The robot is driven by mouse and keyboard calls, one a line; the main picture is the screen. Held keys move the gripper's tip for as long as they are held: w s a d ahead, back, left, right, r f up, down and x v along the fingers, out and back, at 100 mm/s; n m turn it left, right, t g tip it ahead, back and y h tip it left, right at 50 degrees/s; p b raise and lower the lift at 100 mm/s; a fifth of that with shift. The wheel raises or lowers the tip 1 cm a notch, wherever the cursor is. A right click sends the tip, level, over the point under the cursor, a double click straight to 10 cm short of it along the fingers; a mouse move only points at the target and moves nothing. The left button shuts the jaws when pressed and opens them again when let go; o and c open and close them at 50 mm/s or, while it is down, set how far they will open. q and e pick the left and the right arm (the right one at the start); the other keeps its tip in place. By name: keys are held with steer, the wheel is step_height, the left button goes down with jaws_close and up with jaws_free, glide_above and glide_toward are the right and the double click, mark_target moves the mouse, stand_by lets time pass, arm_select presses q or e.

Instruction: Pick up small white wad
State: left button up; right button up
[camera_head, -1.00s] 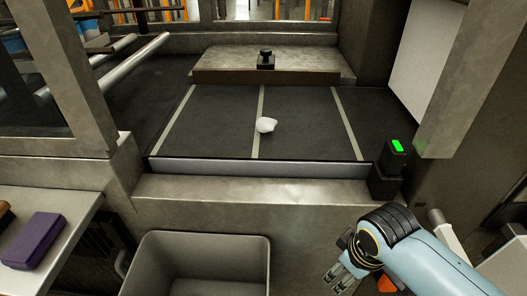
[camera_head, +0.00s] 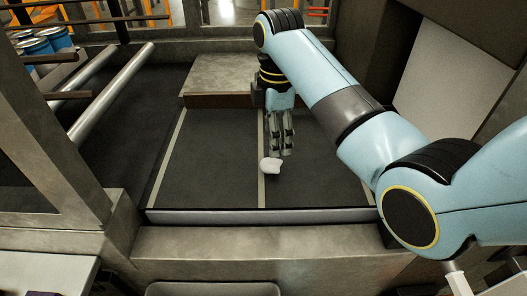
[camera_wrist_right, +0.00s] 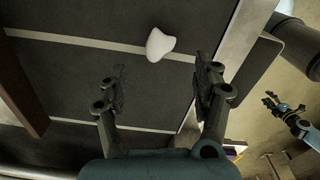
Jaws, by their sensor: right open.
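The small white wad (camera_head: 270,165) lies on the dark belt, on the right side of the middle pale stripe. My right gripper (camera_head: 281,150) hangs fingers-down just behind the wad in the head view, open and empty. In the right wrist view the wad (camera_wrist_right: 159,45) shows beyond the two spread fingertips of the right gripper (camera_wrist_right: 162,72), between their lines and apart from both. Whether the fingertips touch the belt cannot be told. My left gripper is not seen in the head view; a small gripper-like shape (camera_wrist_right: 290,112) shows at the right edge of the wrist view.
The belt (camera_head: 210,165) has a raised metal lip (camera_head: 250,216) along its front edge. A raised metal block (camera_head: 220,78) stands behind it. A grey bin (camera_head: 215,289) shows at the bottom edge. Metal rails (camera_head: 110,90) run at the left. The belt around the wad is clear.

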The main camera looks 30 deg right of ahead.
mark_target(274, 164)
steer(key=shift+w+f, duration=0.1)
steer(key=shift+f, duration=0.7)
steer(key=shift+s+f, duration=0.25)
steer(key=shift+f, duration=0.85)
steer(key=shift+w+f, duration=0.1)
steer(key=shift+f, duration=0.25)
step_height(274, 164, down, 4)
steer(key=shift+f+p, duration=0.25)
steer(key=shift+p, duration=0.05)
steer(key=shift+f, duration=0.45)
arm_select(q)
steer(key=shift+w+r, duration=0.25)
steer(key=shift+r, duration=0.2)
arm_select(e)
steer(key=shift+a, duration=0.1)
arm_select(q)
steer(key=shift+s, duration=0.1)
arm_select(e)
steer(key=shift+c, duration=0.2)
steer(key=c, duration=0.5)
arm_select(q)
steer(key=shift+s+a, duration=0.1)
steer(key=shift+s, duration=0.35)
arm_select(e)
steer(key=c, duration=0.4)
